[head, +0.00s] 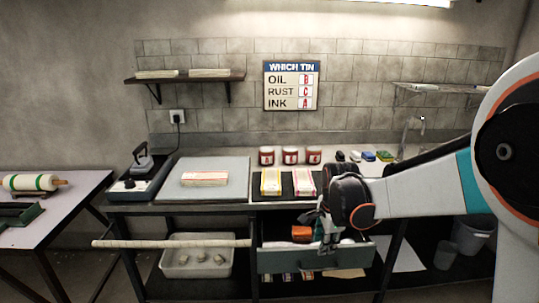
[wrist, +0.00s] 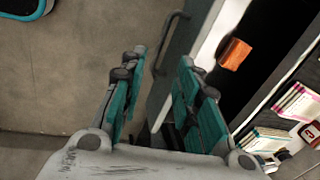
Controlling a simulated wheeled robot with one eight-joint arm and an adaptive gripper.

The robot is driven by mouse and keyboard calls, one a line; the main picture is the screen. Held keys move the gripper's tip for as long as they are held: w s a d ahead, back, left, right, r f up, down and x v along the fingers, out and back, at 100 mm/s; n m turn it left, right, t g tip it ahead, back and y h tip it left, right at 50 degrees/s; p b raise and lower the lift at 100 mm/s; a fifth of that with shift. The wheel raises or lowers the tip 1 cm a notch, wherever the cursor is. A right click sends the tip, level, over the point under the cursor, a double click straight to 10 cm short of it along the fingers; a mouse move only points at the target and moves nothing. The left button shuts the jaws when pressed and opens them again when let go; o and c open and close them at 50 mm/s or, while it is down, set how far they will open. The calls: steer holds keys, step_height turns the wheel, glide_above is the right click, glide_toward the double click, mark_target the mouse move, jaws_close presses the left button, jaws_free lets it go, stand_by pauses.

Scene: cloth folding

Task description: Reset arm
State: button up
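My arm comes in from the right in the head view, and my gripper (head: 327,240) points down at the front of an open drawer (head: 285,263). In the wrist view my gripper (wrist: 161,65) has its two teal fingers apart, with nothing held between them. The drawer's front and its dark bar handle (wrist: 168,48) show beyond the gap. Whether a finger touches the drawer cannot be told. An orange item (head: 302,233) lies in the drawer and also shows in the wrist view (wrist: 234,53).
The workbench (head: 222,208) carries folded cloths, red tins (head: 290,156) and a grey board (head: 240,172). A pale rod (head: 170,243) stretches across the front left, near a white tub (head: 197,270). A side table (head: 70,200) stands left. Buckets (head: 470,235) stand right.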

steer(key=s+r+n+t, duration=0.2)
steer(key=s+r+n, duration=0.7)
steer(key=s, duration=0.5)
steer(key=s+n+t, duration=0.2)
steer(key=s+n, duration=0.5)
steer(key=s, duration=0.5)
steer(key=shift+d+r+n+t, duration=0.3)
steer(key=shift+d+r+t, duration=0.05)
steer(key=shift+d+t, duration=0.1)
